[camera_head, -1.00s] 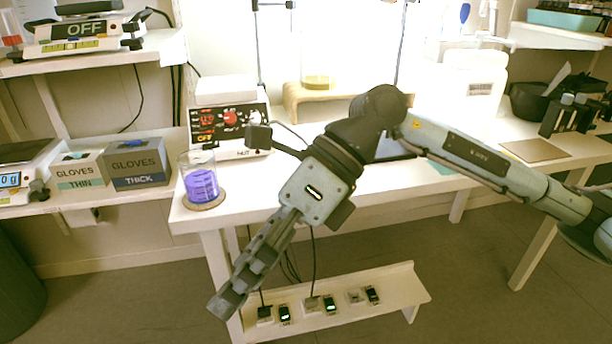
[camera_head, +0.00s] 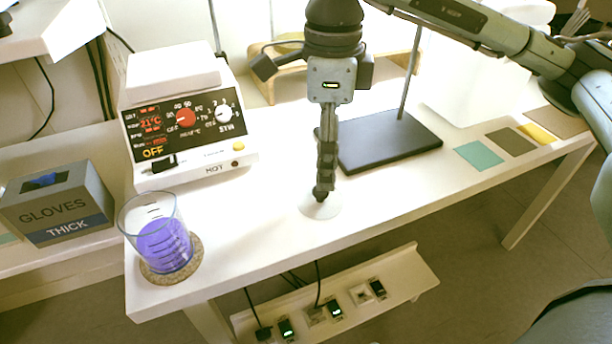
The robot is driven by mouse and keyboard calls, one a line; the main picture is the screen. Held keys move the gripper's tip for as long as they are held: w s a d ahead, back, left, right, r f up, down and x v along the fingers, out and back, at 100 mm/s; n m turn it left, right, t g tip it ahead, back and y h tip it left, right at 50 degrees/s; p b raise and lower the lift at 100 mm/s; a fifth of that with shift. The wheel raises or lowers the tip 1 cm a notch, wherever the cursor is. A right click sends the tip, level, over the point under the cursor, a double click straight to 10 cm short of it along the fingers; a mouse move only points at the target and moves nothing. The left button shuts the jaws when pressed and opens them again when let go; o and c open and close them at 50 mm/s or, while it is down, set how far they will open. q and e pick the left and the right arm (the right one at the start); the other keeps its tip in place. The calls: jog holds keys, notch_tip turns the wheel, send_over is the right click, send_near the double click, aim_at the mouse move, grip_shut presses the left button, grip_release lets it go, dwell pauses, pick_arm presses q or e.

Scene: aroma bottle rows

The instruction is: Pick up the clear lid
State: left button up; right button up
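A pale, see-through disc that looks like the clear lid (camera_head: 318,208) lies flat on the white table near its front edge. My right gripper (camera_head: 322,192) points straight down over it, its fingertips at or just above the disc's middle. I see the fingers edge-on as one dark column, so the gap between them is hidden, and I cannot tell if they touch the lid. My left gripper is not in view.
A beaker (camera_head: 163,240) of purple liquid stands on a cork coaster (camera_head: 190,262) at the front left corner. A hotplate stirrer (camera_head: 190,140) stands behind it. A dark stand base (camera_head: 390,142) is right of my gripper. The front right of the table (camera_head: 420,190) is clear.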

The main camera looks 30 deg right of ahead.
aim_at(321, 196)
jog(key=f, duration=0.7)
jog(key=shift+w+a+f, duration=0.1)
jog(key=shift+a+f, duration=0.15)
jog(key=shift+f, duration=0.05)
jog(key=c, duration=2.1)
